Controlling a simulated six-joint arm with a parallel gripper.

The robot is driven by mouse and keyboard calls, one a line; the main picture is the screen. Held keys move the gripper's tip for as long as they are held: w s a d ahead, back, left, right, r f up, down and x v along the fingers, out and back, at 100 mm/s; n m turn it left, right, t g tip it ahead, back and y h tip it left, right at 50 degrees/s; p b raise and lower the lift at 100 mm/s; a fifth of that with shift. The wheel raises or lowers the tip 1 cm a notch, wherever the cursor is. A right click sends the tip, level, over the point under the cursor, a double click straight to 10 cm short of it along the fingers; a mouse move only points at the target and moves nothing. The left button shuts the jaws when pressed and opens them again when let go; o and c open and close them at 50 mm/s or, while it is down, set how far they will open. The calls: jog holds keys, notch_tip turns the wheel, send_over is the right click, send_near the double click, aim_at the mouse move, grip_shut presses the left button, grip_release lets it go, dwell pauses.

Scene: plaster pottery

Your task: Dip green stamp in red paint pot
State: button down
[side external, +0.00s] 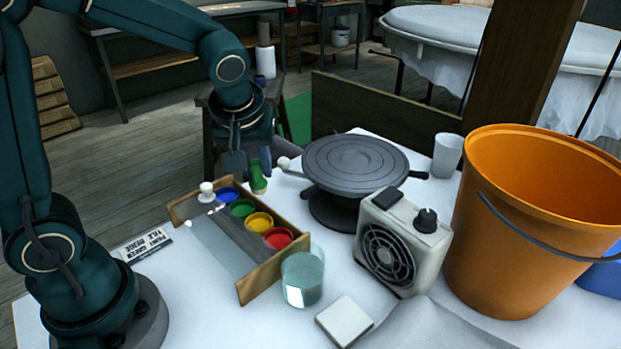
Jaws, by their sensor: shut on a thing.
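My gripper (249,166) points down behind the wooden paint tray and is shut on the green stamp (258,180). The stamp hangs below the fingers, roughly upright, at the tray's far side near the blue and green pots. I cannot tell whether its lower end touches anything. The red paint pot (278,239) is the nearest in the row of pots, by the glass. It stands apart from the stamp, lower right of it in the picture.
The blue pot (228,195), green pot (242,208) and yellow pot (260,222) share the paint tray (262,281). A glass (303,277), banding wheel (354,164), heater fan (400,240) and orange bucket (530,225) stand to the right. A sign (145,245) lies left.

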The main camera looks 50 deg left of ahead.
jog(key=s+d, duration=0.2)
jog(key=d, duration=0.5)
jog(key=shift+d+f, duration=0.15)
jog(key=shift+f, duration=3.2)
notch_tip(320, 180, up, 7)
jog(key=shift+f, duration=0.15)
